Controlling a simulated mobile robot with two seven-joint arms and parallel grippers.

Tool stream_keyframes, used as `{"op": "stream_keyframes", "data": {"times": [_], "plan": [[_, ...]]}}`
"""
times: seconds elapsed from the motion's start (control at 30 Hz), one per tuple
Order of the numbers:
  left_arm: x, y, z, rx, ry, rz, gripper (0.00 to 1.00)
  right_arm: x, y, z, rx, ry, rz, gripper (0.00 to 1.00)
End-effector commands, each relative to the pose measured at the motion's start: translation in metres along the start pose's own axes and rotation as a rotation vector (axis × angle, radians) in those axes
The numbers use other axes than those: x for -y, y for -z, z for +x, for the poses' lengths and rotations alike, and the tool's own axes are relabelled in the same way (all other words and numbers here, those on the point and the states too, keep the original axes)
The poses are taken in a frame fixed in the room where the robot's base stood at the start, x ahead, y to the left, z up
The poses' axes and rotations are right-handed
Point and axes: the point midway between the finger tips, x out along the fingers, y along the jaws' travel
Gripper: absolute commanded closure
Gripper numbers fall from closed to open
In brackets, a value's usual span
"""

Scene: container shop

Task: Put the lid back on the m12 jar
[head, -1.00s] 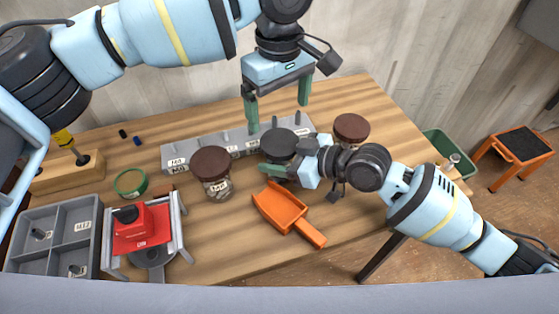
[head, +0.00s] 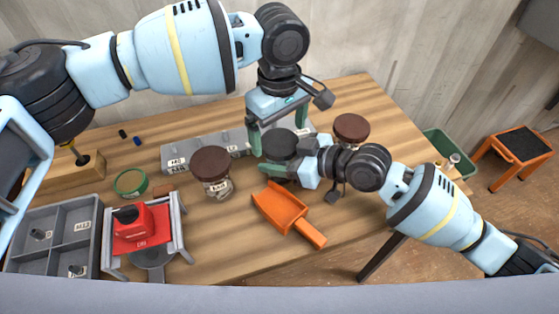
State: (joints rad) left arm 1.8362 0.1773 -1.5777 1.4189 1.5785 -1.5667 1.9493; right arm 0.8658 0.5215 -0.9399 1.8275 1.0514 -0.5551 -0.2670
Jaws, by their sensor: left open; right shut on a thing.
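A jar with a black round lid (head: 279,145) stands in front of the grey rack. Its body is mostly hidden by the grippers and its label cannot be read, so I cannot confirm it is the m12 jar. I cannot tell whether the lid is seated. My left gripper (head: 279,134) points down from above, open, with its green fingers on either side of the lid. My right gripper (head: 281,172) comes in from the right, low at the jar's front, and is shut on the jar; the contact is partly hidden.
Brown-lidded jars stand left (head: 211,163) and right (head: 351,128). An orange scoop (head: 283,205) lies in front. The grey rack (head: 190,153) is behind. A green ring (head: 131,182), a red-topped device (head: 135,230) and a grey divided tray (head: 60,225) are at the left.

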Motion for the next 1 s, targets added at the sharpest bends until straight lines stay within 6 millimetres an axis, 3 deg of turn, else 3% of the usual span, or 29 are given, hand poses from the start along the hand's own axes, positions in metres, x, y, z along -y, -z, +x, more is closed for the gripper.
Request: {"op": "stream_keyframes", "data": {"times": [0.2, 0.53, 0.87, 1.0], "plan": [[0.000, 0.000, 0.015, 0.000, -0.001, 0.001, 0.08, 0.000, 0.000, 0.000, 0.001, 0.000, 0.001, 1.00], [0.000, 0.000, 0.017, 0.000, -0.001, 0.001, 0.10, 0.000, 0.000, 0.000, 0.001, 0.000, 0.001, 1.00], [0.000, 0.000, 0.017, 0.000, 0.000, 0.001, 0.53, 0.000, 0.000, 0.000, 0.001, 0.000, 0.001, 1.00], [0.000, -0.001, 0.017, 0.002, 0.000, 0.026, 0.54, 0.000, -0.001, 0.000, 0.001, 0.000, 0.001, 1.00]]}}
